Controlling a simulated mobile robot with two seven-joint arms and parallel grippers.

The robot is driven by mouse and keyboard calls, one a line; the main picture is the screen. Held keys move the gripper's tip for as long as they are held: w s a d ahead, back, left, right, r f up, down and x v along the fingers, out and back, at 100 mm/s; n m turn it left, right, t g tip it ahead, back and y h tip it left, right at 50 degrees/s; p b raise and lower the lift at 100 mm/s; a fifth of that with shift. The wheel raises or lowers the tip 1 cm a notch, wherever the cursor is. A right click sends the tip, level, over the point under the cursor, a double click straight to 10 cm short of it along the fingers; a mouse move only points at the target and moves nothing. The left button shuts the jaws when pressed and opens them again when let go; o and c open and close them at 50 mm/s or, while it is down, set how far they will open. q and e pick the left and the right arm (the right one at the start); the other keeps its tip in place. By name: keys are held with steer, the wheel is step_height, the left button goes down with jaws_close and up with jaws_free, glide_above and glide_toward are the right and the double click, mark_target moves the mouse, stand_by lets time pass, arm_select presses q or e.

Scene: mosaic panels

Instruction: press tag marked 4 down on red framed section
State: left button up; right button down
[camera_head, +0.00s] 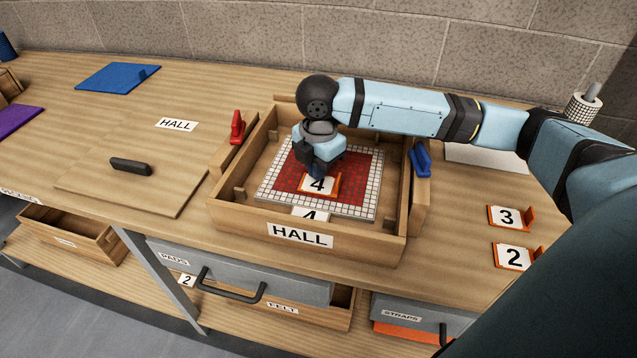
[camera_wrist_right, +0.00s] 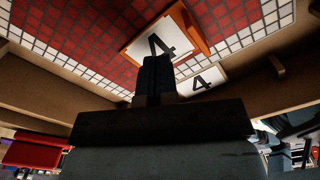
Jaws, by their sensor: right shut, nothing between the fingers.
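The tag marked 4 (camera_head: 318,184) has a white face and an orange edge piece. It lies on the red section (camera_head: 350,167) of a mosaic panel with a white tile border (camera_head: 268,188), inside the wooden HALL box. My right gripper (camera_head: 316,174) is shut and empty, pointing down at the tag's far edge. In the right wrist view its closed fingers (camera_wrist_right: 154,75) overlap the tag (camera_wrist_right: 165,38); I cannot tell whether they touch it. A second label marked 4 (camera_head: 311,213) shows at the panel's near edge. My left gripper is not in view.
The HALL box (camera_head: 232,213) has raised walls, with a red clamp (camera_head: 237,127) on its left and a blue one (camera_head: 420,160) on its right. Tags marked 3 (camera_head: 505,217) and 2 (camera_head: 513,256) lie to the right. A board with a dark handle (camera_head: 130,166) lies left.

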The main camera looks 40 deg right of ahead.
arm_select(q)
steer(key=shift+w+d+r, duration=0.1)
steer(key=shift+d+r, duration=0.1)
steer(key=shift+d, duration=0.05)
arm_select(e)
steer(key=shift+f, duration=0.6)
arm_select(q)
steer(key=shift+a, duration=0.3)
arm_select(e)
steer(key=shift+f, duration=0.6)
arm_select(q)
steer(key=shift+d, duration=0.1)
arm_select(e)
steer(key=shift+r, duration=0.15)
step_height(320, 180, up, 2)
steer(key=p, duration=0.3)
steer(key=shift+r, duration=0.15)
steer(key=shift+r+p, duration=0.65)
steer(key=shift+p, duration=0.25)
steer(key=shift+r+p, duration=0.65)
steer(key=shift+p, duration=0.2)
arm_select(q)
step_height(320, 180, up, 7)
steer(key=p, duration=0.3)
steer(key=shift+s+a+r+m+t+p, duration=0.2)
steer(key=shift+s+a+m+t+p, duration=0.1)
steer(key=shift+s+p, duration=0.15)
arm_select(e)
step_height(320, 180, up, 3)
steer(key=shift+f, duration=0.1)
